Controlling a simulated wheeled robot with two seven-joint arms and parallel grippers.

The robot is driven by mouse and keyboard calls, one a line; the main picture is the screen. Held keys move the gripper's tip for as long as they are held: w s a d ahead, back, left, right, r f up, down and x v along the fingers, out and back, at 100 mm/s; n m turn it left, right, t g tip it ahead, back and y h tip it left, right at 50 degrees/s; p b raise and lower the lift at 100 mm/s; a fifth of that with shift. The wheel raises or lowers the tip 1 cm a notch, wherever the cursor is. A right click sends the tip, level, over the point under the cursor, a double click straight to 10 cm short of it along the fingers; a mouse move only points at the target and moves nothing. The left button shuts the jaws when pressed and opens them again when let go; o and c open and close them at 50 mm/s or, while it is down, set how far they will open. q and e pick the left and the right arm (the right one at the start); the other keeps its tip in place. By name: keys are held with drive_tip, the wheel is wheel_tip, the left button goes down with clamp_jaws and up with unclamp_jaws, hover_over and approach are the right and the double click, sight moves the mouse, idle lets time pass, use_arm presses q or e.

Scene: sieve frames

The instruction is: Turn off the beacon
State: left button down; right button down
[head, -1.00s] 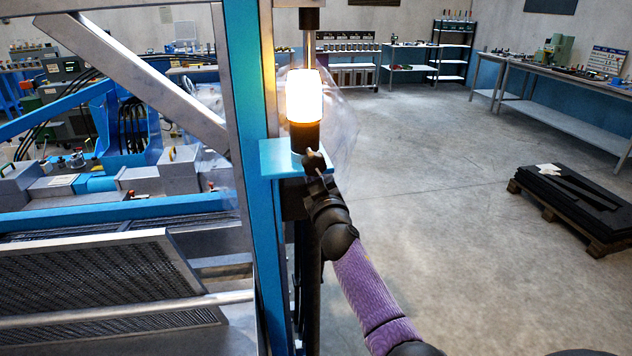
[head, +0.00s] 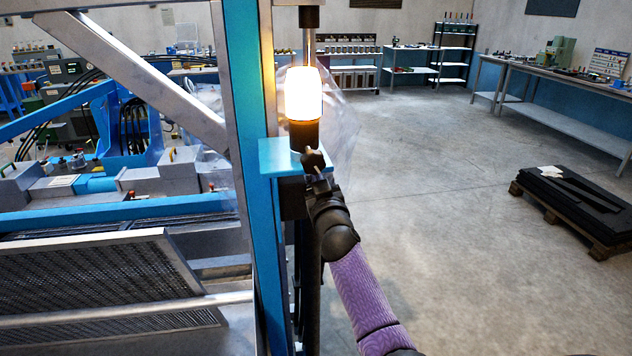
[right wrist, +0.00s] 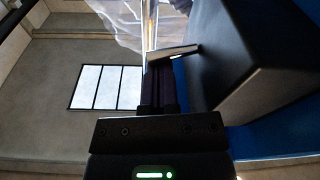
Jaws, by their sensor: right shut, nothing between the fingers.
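The beacon (head: 304,98) is lit, glowing bright white-orange, and stands upright on a blue bracket (head: 278,150) fixed to the blue post. A black box (head: 291,198) sits under the bracket; a large dark box also fills the right of the right wrist view (right wrist: 250,60). A grey metal lever (right wrist: 174,53) juts left from that box. My right gripper (head: 313,160) is just below the beacon, in front of the bracket's right edge. In the right wrist view its shut, empty fingers (right wrist: 162,95) are close to the lever; I cannot tell whether they touch. My left gripper is out of view.
The blue post (head: 248,150) and machinery with a perforated grey panel (head: 100,280) fill the left. Clear plastic sheeting (head: 343,118) hangs behind the beacon. A pallet with black sheets (head: 575,200) lies at the right. The floor between is open.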

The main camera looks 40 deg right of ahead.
drive_tip(key=m, duration=0.2)
drive_tip(key=f+m, duration=0.1)
drive_tip(key=m, duration=0.1)
drive_tip(key=m+h+b, duration=0.1)
drive_tip(key=m, duration=0.1)
drive_tip(key=shift+s+d+f+g, duration=0.2)
drive_tip(key=shift+d+g, duration=0.1)
drive_tip(key=shift+d, duration=0.05)
